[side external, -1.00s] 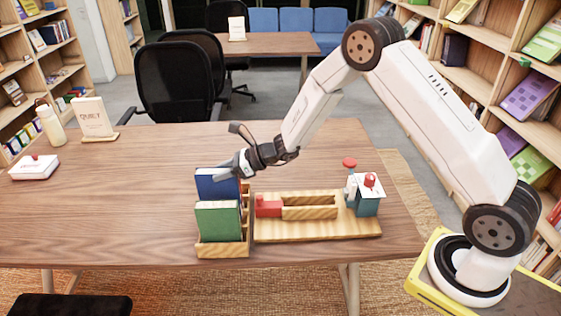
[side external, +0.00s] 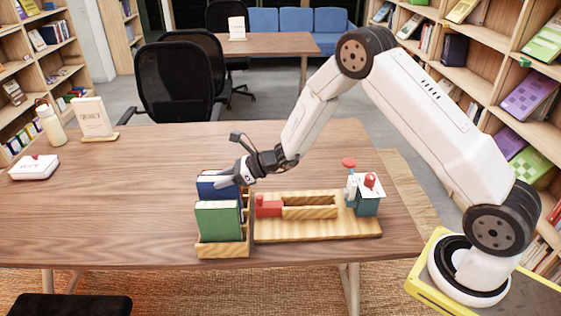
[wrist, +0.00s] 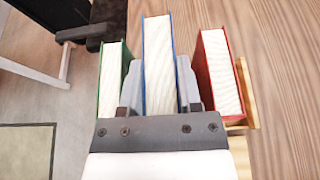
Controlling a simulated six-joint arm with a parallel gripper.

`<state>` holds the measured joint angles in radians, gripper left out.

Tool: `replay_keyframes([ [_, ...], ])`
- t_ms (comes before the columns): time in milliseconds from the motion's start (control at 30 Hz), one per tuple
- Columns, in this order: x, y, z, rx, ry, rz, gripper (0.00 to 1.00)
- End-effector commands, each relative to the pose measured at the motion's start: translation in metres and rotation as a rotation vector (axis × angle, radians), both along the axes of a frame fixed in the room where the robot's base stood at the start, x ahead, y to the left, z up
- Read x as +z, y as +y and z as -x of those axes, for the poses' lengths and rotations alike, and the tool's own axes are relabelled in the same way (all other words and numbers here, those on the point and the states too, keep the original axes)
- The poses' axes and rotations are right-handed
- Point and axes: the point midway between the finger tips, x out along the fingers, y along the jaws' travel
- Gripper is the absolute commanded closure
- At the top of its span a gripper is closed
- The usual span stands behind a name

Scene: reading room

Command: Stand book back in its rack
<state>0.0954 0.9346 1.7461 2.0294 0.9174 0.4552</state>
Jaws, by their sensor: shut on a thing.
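The blue book (side external: 212,188) stands upright in the wooden rack (side external: 222,249), behind the green book (side external: 218,222). My gripper (side external: 228,178) is over the rack, shut on the blue book's upper part. In the wrist view the blue book (wrist: 158,65) is between the two fingers of my gripper (wrist: 160,88), with the green book (wrist: 112,75) on its left and a red book (wrist: 218,75) on its right. The rack's edge (wrist: 246,95) shows beyond the red book. The blue book's lower part and whether it touches the rack's floor are hidden.
A wooden board (side external: 320,230) with a trough, a red block (side external: 268,206) and a teal stand (side external: 367,203) lies right of the rack. A white box (side external: 35,167), a bottle (side external: 50,125) and a display sign (side external: 93,118) are at the far left. The table between is clear.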

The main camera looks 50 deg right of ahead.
Motion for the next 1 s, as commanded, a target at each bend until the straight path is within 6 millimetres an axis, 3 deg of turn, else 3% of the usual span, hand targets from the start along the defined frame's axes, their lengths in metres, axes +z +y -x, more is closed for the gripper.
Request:
replay_keyframes([
  [300, 0.0, 0.0, -0.001, 0.0, -0.003, -0.001, 1.0],
  [633, -0.02, 0.001, 0.0, -0.001, -0.002, 0.0, 1.0],
  [1000, -0.021, 0.0, -0.001, 0.0, -0.004, -0.001, 1.0],
])
